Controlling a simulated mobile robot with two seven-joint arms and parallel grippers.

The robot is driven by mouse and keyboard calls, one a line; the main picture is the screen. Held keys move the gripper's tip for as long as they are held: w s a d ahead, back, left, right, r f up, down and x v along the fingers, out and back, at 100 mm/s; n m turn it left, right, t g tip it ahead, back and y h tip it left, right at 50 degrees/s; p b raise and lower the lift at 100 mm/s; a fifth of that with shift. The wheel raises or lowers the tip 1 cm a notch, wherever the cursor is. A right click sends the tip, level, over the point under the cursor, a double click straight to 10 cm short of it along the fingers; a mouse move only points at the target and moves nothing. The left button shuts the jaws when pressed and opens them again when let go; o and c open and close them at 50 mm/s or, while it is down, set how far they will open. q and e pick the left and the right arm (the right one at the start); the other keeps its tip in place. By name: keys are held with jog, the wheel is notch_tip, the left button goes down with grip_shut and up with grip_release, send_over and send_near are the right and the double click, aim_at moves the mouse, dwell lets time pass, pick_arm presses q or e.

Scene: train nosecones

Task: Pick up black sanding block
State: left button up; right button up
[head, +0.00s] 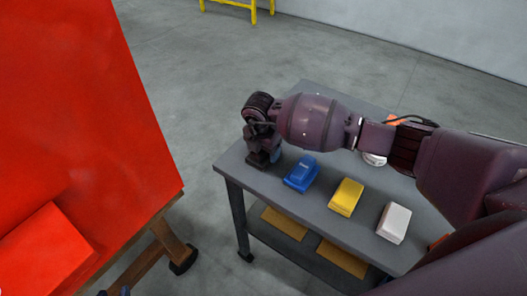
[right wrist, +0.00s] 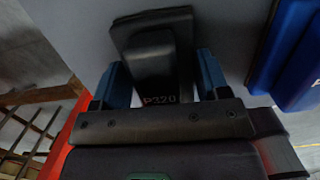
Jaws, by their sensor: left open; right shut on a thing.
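The black sanding block (right wrist: 153,55), marked P320, sits between the two blue fingers of my right gripper (right wrist: 160,78) in the right wrist view. The fingers are shut on its sides. In the head view my right gripper (head: 264,157) points down at the left end of the grey table and mostly hides the block. I cannot tell whether the block still touches the tabletop.
A blue block (head: 301,174), a yellow block (head: 346,197) and a white block (head: 394,222) lie in a row on the grey table (head: 320,222). A round white object (head: 374,159) is partly behind my arm. A large red panel (head: 75,110) on a wooden stand fills the left.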

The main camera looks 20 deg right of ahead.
jog(key=shift+r, duration=0.15)
notch_tip(320, 180, up, 20)
dwell(0.5)
